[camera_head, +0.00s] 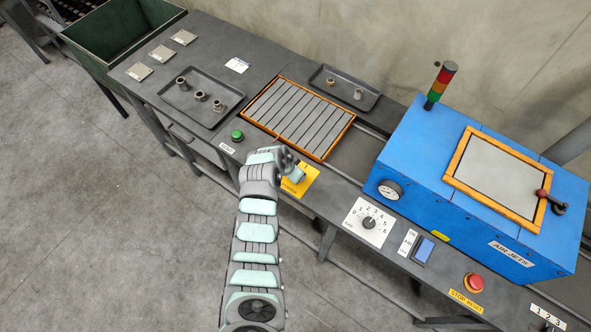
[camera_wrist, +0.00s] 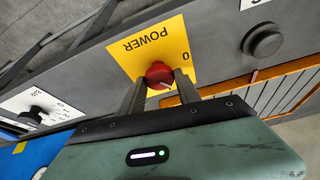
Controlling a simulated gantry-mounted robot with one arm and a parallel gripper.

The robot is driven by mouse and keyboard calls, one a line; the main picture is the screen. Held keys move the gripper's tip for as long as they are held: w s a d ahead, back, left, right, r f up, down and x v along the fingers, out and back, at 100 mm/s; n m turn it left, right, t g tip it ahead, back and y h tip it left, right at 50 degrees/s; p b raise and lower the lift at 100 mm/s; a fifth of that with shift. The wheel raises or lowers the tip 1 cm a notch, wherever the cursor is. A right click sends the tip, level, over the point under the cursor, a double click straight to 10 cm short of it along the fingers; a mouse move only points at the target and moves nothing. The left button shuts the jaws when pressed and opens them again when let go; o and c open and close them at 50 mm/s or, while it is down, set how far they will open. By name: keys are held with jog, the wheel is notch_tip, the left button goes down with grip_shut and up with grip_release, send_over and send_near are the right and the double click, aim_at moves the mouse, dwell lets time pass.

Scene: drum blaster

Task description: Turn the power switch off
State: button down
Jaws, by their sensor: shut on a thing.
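The power switch is a red round knob (camera_wrist: 158,73) on a yellow plate marked POWER (camera_wrist: 145,45), upside down in the wrist view. A 0 is printed on the plate beside the knob, and a short pale mark shows on the knob's near side. My gripper (camera_wrist: 160,88) has its two dark fingers on either side of the knob and is shut on it. In the head view my gripper (camera_head: 296,172) is over the yellow plate (camera_head: 312,176) and hides the knob. Which position the knob points to is hard to tell.
A green button (camera_head: 237,135) lies left of the plate. A numbered dial (camera_head: 369,222), a blue rocker switch (camera_head: 424,250) and a red stop button (camera_head: 473,283) lie right. The blue machine (camera_head: 410,150) and slatted conveyor (camera_head: 300,117) stand behind.

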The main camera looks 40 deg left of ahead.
jog(key=n+p, duration=0.1)
jog(key=n+y+p, duration=0.1)
jog(key=n+p, duration=0.1)
jog(key=shift+d+r+n, duration=0.2)
jog(key=shift+r+n, duration=0.05)
jog(key=shift+n, duration=0.05)
jog(key=n+g+y+p, duration=0.1)
jog(key=n+p, duration=0.1)
jog(key=shift+w+n, duration=0.1)
jog(key=shift+n, duration=0.3)
jog(key=shift+f+n+g+y+p, duration=0.2)
jog(key=shift+n+y+p, duration=0.25)
jog(key=shift+n, duration=0.6)
jog(key=shift+f+n+g+y+p, duration=0.1)
jog(key=shift+n+g+y+p, duration=0.3)
jog(key=shift+n, duration=0.65)
jog(key=c, duration=0.9)
grip_release()
jog(key=shift+o, duration=0.2)
jog(key=shift+r, duration=0.1)
